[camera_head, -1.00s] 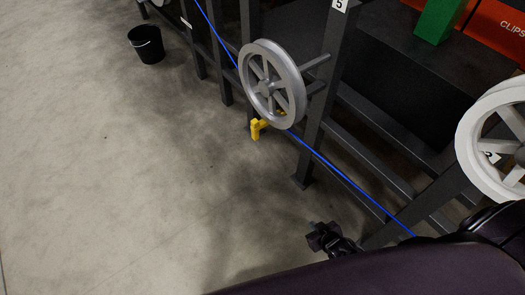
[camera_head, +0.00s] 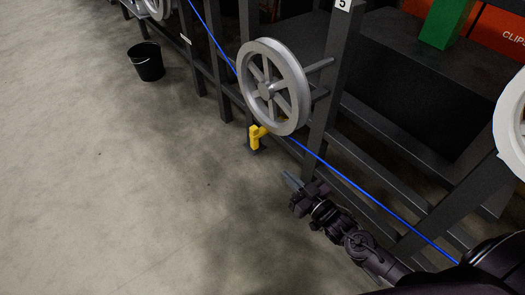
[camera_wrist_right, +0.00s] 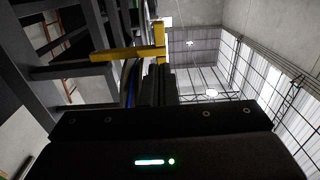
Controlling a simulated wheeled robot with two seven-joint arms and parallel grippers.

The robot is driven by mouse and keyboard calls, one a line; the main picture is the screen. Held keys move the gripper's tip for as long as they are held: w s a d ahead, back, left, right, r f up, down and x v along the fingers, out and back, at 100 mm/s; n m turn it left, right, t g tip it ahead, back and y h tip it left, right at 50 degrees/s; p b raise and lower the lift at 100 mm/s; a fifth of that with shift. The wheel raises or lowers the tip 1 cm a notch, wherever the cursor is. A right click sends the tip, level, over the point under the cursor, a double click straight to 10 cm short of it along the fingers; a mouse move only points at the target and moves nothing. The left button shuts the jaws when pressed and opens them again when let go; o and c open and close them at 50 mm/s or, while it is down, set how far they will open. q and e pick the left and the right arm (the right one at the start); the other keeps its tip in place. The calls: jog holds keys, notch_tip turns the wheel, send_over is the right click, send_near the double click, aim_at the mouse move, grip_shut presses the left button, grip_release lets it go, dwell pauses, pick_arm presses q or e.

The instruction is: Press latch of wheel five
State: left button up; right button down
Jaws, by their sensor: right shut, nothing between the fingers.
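Wheel five (camera_head: 266,90), a grey spoked wheel, is mounted on a dark post with a "5" label (camera_head: 343,4). Its yellow latch (camera_head: 255,137) sits at the wheel's lower edge. My right gripper (camera_head: 291,181) is shut and empty, below and to the right of the latch, with a visible gap in the head view. In the right wrist view, the shut fingers (camera_wrist_right: 159,84) point toward the yellow latch (camera_wrist_right: 128,54), which crosses just beyond their tips; I cannot tell whether they touch. The blue cable (camera_head: 352,183) runs past the wheel's lower edge. My left gripper is out of view.
Dark frame posts and rails (camera_head: 385,150) stand behind and right of the wheel. A pale wheel (camera_head: 513,125) is at the right edge. A black bucket (camera_head: 147,63) stands on the floor at upper left. Open concrete floor (camera_head: 110,190) lies to the left.

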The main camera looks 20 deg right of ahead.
aim_at(257, 145)
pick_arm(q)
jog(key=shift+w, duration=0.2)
pick_arm(e)
jog(key=x, duration=1.2)
jog(key=shift+w+a+f, duration=0.1)
jog(key=shift+w+a, duration=0.1)
jog(key=shift+w, duration=0.15)
jog(key=shift+w, duration=0.15)
